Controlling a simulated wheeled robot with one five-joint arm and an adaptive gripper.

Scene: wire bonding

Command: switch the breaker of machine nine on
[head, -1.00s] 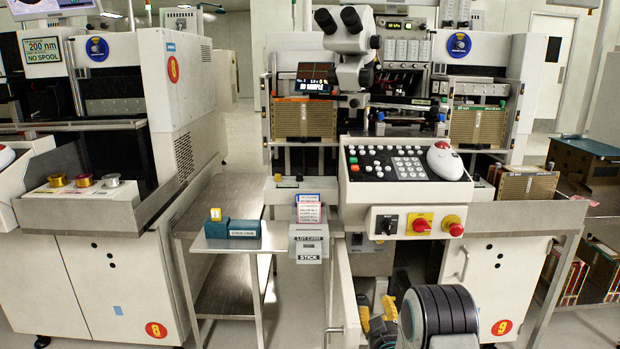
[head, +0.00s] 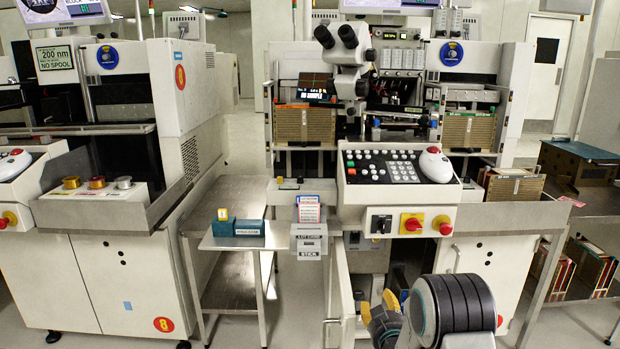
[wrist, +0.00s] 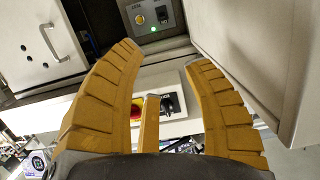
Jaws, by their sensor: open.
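Machine nine (head: 400,183) stands at the centre right. Its front panel carries a black rotary switch (head: 380,224), a red switch on yellow (head: 412,224) and a red mushroom button on yellow (head: 442,225). Below it, the cabinet is open and a grey panel (head: 356,241) shows inside. The wrist view shows an inner panel with a yellow knob (wrist: 139,19), a black switch-like part (wrist: 162,13) and a lit green lamp (wrist: 153,29); I cannot read its setting. My gripper (head: 378,306) is open and empty before the cabinet; its fingers (wrist: 165,56) are apart in the wrist view.
The open cabinet door (head: 340,285) stands just left of my gripper. Machine eight (head: 110,275) is at left. A rack (head: 585,215) stands at right.

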